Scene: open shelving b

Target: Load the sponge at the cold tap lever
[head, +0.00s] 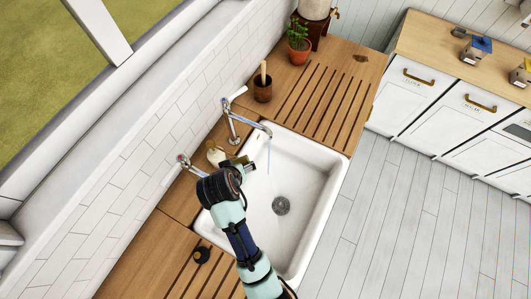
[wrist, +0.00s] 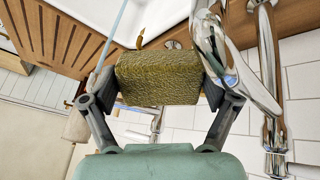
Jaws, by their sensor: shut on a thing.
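My gripper (wrist: 160,92) is shut on the sponge, with a finger on each side of it. The sponge (wrist: 158,77) is an olive-brown, rough block in the middle of the wrist view. In the head view my gripper (head: 238,166) is over the sink's left edge, and it largely hides the sponge. A chrome tap (head: 236,125) stands behind the sink with a white-handled lever (head: 235,97) at its upper end. A red-tipped lever (head: 183,160) is at the lower left. In the wrist view, chrome tap parts (wrist: 225,55) are close to the sponge's right side; contact cannot be told.
The white sink (head: 318,190) has a drain (head: 281,205), and a thin stream (head: 268,158) falls from the spout. A pale object (head: 215,153) stands behind my gripper. A brown pot (head: 263,88) and a potted plant (head: 298,42) are on the counter. The tiled wall (head: 130,165) bounds the left.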

